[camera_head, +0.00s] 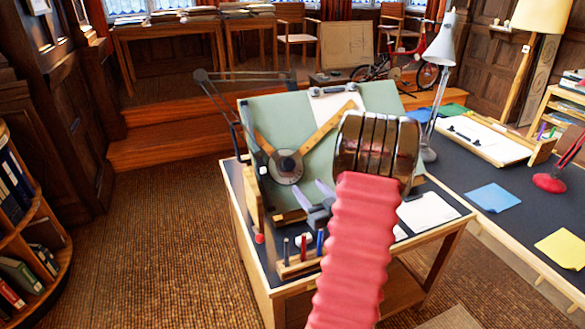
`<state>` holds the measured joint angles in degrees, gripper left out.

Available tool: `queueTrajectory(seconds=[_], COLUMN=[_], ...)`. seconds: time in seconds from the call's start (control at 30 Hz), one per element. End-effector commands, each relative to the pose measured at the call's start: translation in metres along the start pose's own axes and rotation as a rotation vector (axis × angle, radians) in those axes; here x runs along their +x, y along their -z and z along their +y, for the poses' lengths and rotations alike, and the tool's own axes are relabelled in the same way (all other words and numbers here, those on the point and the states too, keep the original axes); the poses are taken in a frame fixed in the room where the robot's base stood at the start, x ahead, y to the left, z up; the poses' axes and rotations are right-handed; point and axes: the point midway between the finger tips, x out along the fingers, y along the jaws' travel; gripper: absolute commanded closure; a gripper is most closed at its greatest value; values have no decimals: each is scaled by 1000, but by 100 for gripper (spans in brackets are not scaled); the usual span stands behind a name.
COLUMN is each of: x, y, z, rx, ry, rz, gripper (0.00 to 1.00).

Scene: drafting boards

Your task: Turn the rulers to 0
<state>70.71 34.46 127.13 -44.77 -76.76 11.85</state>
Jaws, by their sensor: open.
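A tilted green drafting board (260,115) stands on the near desk. A long wooden ruler (328,127) runs from the head up to the right, clearly slanted. A shorter wooden ruler (263,144) runs from the head up to the left. The dial's marks are too small to read. My gripper (311,189), with pale purple fingers, is open and appears empty. It shows just right of and below the dial head, apart from it in the picture. My arm hides the board's right part.
A dark linkage (240,76) rises behind the board's left edge. A pen holder (298,266) with several pens stands at the desk's front. A grey lamp (440,50) stands right of the board. A dark desk with blue paper (494,197) extends right. Carpet is clear at left.

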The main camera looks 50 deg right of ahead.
Motion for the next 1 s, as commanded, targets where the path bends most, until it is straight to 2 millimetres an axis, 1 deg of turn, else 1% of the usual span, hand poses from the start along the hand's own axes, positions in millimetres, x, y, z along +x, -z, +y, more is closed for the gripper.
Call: queueTrajectory(seconds=[0.27, 0.43, 0.57, 1.0], x=[3, 16, 33, 101], y=[0, 1, 0, 0], z=[0, -1, -1, 0], rx=[-1, -2, -1, -1], ry=[0, 2, 1, 0], rz=[0, 0, 0, 0], gripper=[44, 44, 44, 44])
